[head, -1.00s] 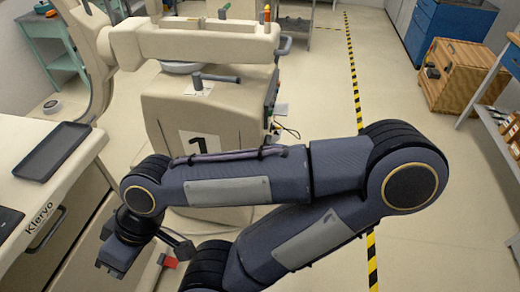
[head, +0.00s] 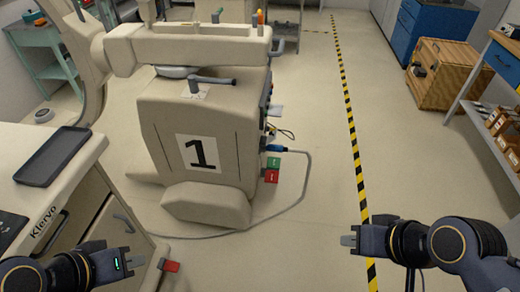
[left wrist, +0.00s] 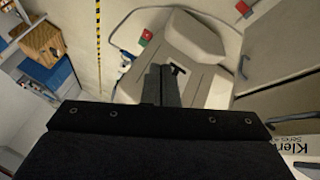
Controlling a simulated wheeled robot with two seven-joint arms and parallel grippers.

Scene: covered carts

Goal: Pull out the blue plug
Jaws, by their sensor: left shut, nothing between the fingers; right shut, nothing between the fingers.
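The blue plug (head: 276,149) sits at the right side of the beige machine marked 1 (head: 160,115). A grey cable (head: 308,175) leaves it, bends down and runs along the floor in front of the machine. My right gripper (head: 346,240) is shut and empty at the lower right, apart from the plug and cable.
A green box (head: 273,162) and a red box (head: 271,176) are just below the plug. A counter (head: 85,160) with a dark tray (head: 55,156) stands left. A wooden crate (head: 445,75) and a shelf (head: 495,130) are right. The floor right of the machine is open.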

